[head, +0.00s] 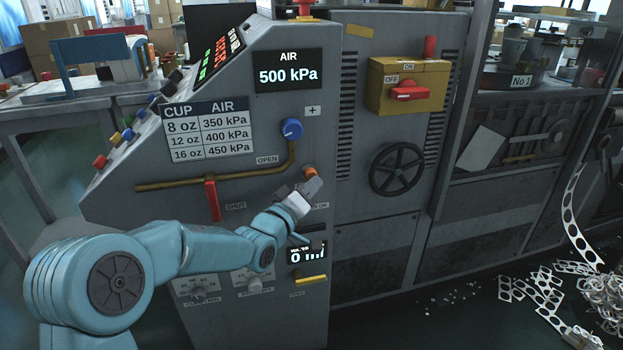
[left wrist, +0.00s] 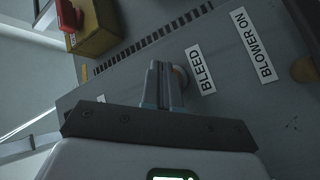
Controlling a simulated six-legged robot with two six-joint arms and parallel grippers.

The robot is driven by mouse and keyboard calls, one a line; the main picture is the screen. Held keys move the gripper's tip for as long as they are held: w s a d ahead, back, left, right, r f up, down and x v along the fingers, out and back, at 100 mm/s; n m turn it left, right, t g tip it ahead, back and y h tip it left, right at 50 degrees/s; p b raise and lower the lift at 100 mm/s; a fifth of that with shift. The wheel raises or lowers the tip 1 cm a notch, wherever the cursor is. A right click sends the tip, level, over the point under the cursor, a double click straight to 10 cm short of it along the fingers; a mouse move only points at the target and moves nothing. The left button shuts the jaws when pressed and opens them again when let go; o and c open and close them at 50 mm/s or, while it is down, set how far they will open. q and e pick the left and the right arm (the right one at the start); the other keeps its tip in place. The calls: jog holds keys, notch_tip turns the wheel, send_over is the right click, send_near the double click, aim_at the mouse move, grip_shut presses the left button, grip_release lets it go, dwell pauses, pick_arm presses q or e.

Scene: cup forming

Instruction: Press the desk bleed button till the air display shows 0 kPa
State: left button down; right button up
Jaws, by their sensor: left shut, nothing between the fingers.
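The air display (head: 288,70) reads 500 kPa in the head view. The bleed button (head: 310,171) is a small orange-brown knob on the grey desk's front face, partly covered by my gripper. In the left wrist view it shows as a dim round knob (left wrist: 181,76) beside the BLEED label (left wrist: 201,69). My left gripper (head: 313,184) is shut and empty, its fingertips right at the button. The fingertips (left wrist: 161,66) overlap the knob's edge in the left wrist view. I cannot tell whether they touch or push it. My right gripper is not in view.
A blue knob (head: 291,128) and a brass pipe with a red lever (head: 212,200) sit above and left of the gripper. A BLOWER ON label (left wrist: 257,45) and another knob (left wrist: 304,69) are close by. A yellow switch box (head: 408,88) and black handwheel (head: 397,169) stand right.

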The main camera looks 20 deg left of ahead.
pick_arm(q)
jog(key=shift+w+a, duration=0.3)
jog(key=shift+w, duration=0.1)
dwell(0.8)
jog(key=shift+s+d+b, duration=0.55)
jog(key=shift+s+b, duration=0.2)
jog(key=s+d+b, duration=0.1)
jog(key=s+b, duration=0.1)
jog(key=s+d+b, duration=0.1)
jog(key=s, duration=0.1)
jog(key=shift+s+d, duration=0.1)
jog(key=shift+d, duration=0.25)
dwell(0.8)
